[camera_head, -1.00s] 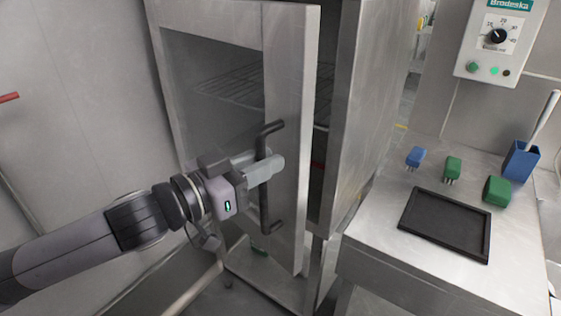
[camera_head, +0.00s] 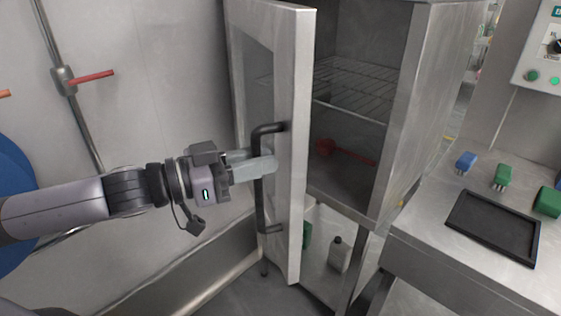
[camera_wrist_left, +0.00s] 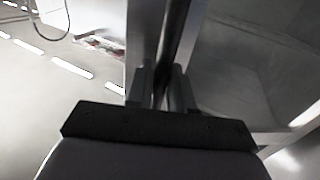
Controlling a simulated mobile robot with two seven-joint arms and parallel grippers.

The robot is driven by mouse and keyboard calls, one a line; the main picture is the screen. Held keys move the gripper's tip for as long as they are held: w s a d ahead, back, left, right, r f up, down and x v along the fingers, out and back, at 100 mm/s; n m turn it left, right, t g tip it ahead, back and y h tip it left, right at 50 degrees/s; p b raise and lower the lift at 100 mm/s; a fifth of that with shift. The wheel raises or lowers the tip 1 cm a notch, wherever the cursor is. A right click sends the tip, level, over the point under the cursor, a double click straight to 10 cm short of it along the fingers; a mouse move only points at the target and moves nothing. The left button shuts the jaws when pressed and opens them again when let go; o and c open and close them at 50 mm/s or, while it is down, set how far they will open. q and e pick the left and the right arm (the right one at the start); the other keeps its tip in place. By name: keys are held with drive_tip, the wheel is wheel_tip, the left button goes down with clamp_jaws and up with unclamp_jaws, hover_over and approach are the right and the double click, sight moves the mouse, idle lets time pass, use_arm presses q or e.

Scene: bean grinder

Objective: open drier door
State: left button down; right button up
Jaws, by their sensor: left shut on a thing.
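The drier door (camera_head: 298,150) is a grey metal frame with a window, and it stands swung wide open to the left of the drier (camera_head: 405,120). Its black bar handle (camera_head: 260,205) runs upright along the door's outer face. My left gripper (camera_head: 262,168) comes in from the left and is shut on the handle at mid height. In the left wrist view the two fingers (camera_wrist_left: 160,88) sit on either side of the dark handle (camera_wrist_left: 174,45). The right gripper is in neither view.
Inside the drier are a wire rack (camera_head: 350,88) and a red tool (camera_head: 345,152). A grey bottle (camera_head: 338,255) stands beneath it. At right, a metal table (camera_head: 440,255) holds a black tray (camera_head: 493,228), a blue brush (camera_head: 466,161) and green brushes (camera_head: 502,176). The wall is behind my left arm.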

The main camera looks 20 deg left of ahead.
use_arm(q)
drive_tip(key=s+a+g, duration=0.1)
drive_tip(key=s+a, duration=0.2)
drive_tip(key=a, duration=0.4)
drive_tip(key=s+a+m+h, duration=0.1)
drive_tip(key=s+a, duration=0.2)
drive_tip(key=a, duration=0.3)
drive_tip(key=s+a+m+g+h+p, duration=0.1)
drive_tip(key=s+a, duration=0.2)
drive_tip(key=a, duration=0.4)
drive_tip(key=shift+a+g, duration=0.3)
drive_tip(key=shift+a, duration=0.05)
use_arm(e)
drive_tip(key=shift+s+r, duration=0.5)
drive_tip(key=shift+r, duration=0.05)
use_arm(q)
drive_tip(key=c, duration=1.2)
unclamp_jaws()
drive_tip(key=shift+o, duration=0.2)
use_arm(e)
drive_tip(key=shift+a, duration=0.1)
